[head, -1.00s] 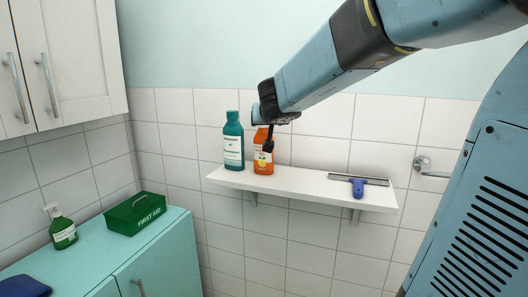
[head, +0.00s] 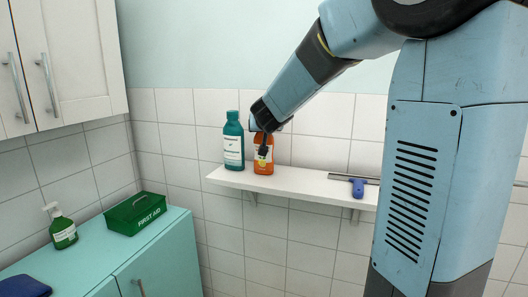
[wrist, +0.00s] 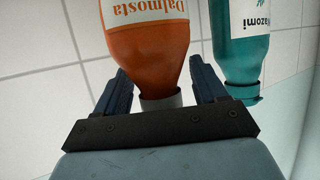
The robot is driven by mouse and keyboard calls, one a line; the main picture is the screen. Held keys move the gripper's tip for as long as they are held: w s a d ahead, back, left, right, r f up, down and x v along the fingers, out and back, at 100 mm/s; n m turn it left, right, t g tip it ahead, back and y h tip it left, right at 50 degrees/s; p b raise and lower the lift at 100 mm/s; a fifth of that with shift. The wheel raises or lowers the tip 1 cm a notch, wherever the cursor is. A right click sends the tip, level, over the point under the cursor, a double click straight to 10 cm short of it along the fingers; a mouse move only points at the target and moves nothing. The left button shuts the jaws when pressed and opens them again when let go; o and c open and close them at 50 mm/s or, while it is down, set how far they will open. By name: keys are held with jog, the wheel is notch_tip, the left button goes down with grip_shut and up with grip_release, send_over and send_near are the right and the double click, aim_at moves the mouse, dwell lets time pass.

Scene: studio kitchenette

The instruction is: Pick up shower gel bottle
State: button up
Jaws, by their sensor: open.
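An orange bottle (head: 263,168) with a white label stands upright on the white wall shelf. It also shows in the wrist view (wrist: 148,45), marked "Dalmosta"; no wording visible there says it is shower gel. A teal bottle (head: 233,128) stands just left of it, and appears on the right in the wrist view (wrist: 239,62). My gripper (head: 264,152) is open at the orange bottle's upper part. In the wrist view, my two fingers (wrist: 163,78) lie either side of its neck and pale cap, with gaps visible. My gripper partly hides the bottle's top in the head view.
The white shelf (head: 290,184) also carries a blue-handled squeegee (head: 357,186) toward its right end. At the lower left, a green first aid box (head: 135,213) and a green pump bottle (head: 62,230) stand on a teal cabinet. The shelf between bottle and squeegee is clear.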

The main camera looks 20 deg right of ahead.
jog(key=shift+w+d+f, duration=0.1)
jog(key=shift+w+f, duration=0.05)
jog(key=shift+w, duration=0.1)
grip_shut()
dwell(0.6)
